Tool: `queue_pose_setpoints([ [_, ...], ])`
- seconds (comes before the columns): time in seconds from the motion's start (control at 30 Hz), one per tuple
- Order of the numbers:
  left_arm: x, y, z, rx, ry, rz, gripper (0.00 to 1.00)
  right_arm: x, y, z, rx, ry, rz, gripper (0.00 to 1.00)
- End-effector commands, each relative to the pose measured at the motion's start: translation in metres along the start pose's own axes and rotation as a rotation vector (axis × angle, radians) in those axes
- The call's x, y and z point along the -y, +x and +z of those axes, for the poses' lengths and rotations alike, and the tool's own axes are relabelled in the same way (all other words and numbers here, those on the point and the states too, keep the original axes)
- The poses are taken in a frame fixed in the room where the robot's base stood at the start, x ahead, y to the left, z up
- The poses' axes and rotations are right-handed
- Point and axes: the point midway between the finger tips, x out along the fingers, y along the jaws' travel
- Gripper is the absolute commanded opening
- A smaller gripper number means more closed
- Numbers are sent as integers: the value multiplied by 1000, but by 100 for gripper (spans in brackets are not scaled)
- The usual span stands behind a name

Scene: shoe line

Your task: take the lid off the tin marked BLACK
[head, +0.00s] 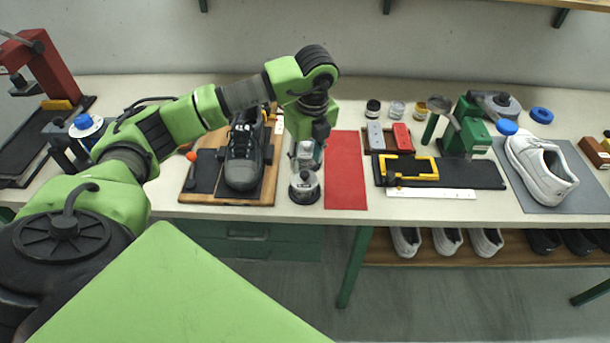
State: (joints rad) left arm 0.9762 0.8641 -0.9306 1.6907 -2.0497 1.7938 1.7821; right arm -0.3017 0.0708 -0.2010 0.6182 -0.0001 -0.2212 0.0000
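A round dark tin (305,194) with a silvery top stands near the table's front edge, between the shoe board and the red mat. I cannot read a marking on it. My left gripper (305,172) points down directly above this tin, its fingertips at or very near the top. I cannot tell whether the fingers touch the lid or how far apart they are. A small dark jar (373,108) stands farther back with other small jars; its label is too small to read. My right gripper is not in view.
A black shoe (244,150) on a wooden board (200,193) is close left of the tin. The red mat (345,170) lies flat and clear to its right. Farther right are a tray with grey and red blocks (401,136), a yellow frame (410,160) and a white shoe (541,170).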

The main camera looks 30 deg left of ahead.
Motion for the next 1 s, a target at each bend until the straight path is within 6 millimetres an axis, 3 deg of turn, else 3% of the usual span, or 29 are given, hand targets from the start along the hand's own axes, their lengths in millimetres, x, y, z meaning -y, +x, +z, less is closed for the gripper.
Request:
queue_pose_setpoints([
  [0.2, -1, 26, 1, -2, -1, 7, 36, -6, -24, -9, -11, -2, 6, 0],
  [0.33, 0, 44, 0, -2, -1, 3, 36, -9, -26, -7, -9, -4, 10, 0],
  [0.6, 0, 51, 0, -1, 0, 0, 36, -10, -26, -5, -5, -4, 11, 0],
  [0.63, 0, 51, 0, -1, 0, 0, 33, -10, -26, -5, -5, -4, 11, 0],
  [0.77, 0, 50, 0, -1, 0, 0, 2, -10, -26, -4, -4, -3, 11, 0],
  [1.0, 1, 50, 0, -1, -1, -1, 2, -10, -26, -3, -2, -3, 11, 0],
])
